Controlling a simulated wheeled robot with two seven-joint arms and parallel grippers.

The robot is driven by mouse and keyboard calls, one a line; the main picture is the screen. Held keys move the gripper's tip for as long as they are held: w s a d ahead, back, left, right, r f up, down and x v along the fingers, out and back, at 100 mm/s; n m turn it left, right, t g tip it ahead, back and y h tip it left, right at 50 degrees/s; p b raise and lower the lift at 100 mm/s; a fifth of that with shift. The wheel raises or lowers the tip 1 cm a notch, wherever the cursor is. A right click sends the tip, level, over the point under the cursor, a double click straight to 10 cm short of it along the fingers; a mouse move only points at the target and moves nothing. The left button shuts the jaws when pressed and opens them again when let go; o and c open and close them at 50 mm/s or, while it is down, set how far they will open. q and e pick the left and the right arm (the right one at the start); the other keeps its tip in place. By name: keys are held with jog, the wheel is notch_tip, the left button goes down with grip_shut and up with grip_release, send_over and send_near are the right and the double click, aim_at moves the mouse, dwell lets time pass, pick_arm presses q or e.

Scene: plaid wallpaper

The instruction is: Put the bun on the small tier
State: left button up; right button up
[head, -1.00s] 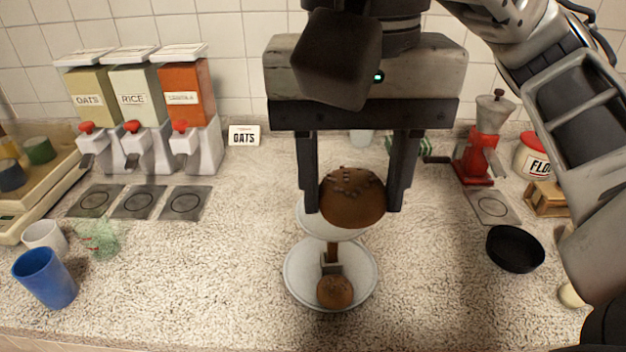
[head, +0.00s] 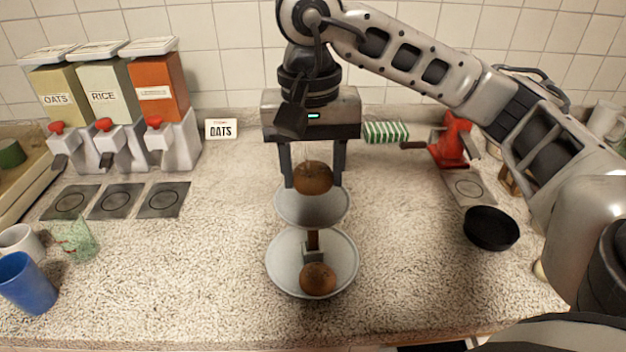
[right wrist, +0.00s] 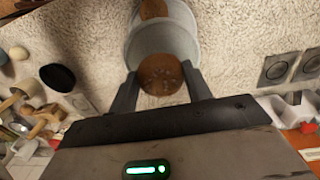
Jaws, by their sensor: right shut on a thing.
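A two-tier stand has a small upper tier (head: 312,212) and a larger lower tier (head: 284,268), both pale round plates. My right gripper (head: 313,180) points down, shut on a brown bun (head: 313,182) at the back edge of the small tier. I cannot tell whether the bun touches the plate. In the right wrist view the bun (right wrist: 160,76) sits between the fingers, overlapping the small tier (right wrist: 165,42). A second brown bun (head: 318,279) rests at the front of the lower tier. My left gripper is out of view.
Three dispensers (head: 160,95) stand at the back left, with a blue cup (head: 27,284) and a green glass (head: 76,240) in front. A black pan (head: 491,228) and a red grinder (head: 453,142) are at the right. Counter beside the stand is clear.

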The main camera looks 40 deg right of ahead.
jog(key=shift+f, duration=1.05)
jog(key=shift+f+b, duration=0.2)
jog(key=shift+b, duration=0.1)
jog(key=o, duration=0.6)
jog(key=shift+f, duration=0.1)
jog(key=shift+c, duration=0.2)
jog(key=o, duration=0.4)
